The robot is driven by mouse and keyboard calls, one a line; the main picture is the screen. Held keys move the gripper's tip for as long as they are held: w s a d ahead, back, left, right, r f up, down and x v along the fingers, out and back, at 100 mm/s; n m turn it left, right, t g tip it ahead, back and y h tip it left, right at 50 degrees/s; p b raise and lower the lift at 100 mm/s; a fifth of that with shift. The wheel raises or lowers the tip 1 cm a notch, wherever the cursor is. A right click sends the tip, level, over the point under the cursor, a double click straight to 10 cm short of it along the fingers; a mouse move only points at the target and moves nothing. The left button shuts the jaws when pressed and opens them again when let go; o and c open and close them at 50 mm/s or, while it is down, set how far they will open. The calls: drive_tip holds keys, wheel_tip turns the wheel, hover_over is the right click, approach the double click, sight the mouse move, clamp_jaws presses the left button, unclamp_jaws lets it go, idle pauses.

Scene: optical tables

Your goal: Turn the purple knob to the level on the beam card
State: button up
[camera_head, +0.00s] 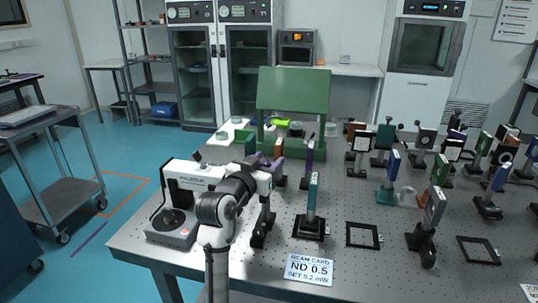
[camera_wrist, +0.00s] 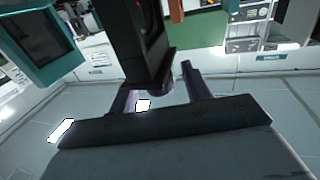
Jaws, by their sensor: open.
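The white beam card (camera_head: 308,268) lies at the table's front edge and reads "ND 0.5" and "SET 0.2 mW". My gripper (camera_wrist: 160,80) is open in the wrist view, its two fingers on either side of the lower end of a black upright part (camera_wrist: 146,38). A dark rounded piece shows between the fingers at the foot of this part; I cannot tell whether it is the purple knob or whether the fingers touch it.
A teal-framed mount (camera_head: 312,195) stands right of my arm; a white instrument (camera_head: 190,190) stands left. Several optic mounts crowd the table's right side, with empty black frames (camera_head: 362,235) lying flat. Bare table (camera_head: 340,205) shows between them. A green panel (camera_head: 293,90) stands behind.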

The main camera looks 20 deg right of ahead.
drive_tip(key=shift+x, duration=0.8)
drive_tip(key=c, duration=1)
drive_tip(key=shift+n+t+y+p, duration=1)
drive_tip(key=shift+t+y, duration=0.1)
drive_tip(key=shift+y, duration=0.1)
drive_tip(key=shift+w+a+n+t+y+p, duration=0.15)
drive_tip(key=shift+n+t+y+p, duration=0.4)
drive_tip(key=shift+y, duration=0.3)
drive_tip(key=shift+w+a+n+t+y+p, duration=0.1)
drive_tip(key=shift+a+n+t+y+p, duration=0.15)
drive_tip(key=shift+n+t+y, duration=0.45)
drive_tip(key=shift+y, duration=0.25)
drive_tip(key=o, duration=1)
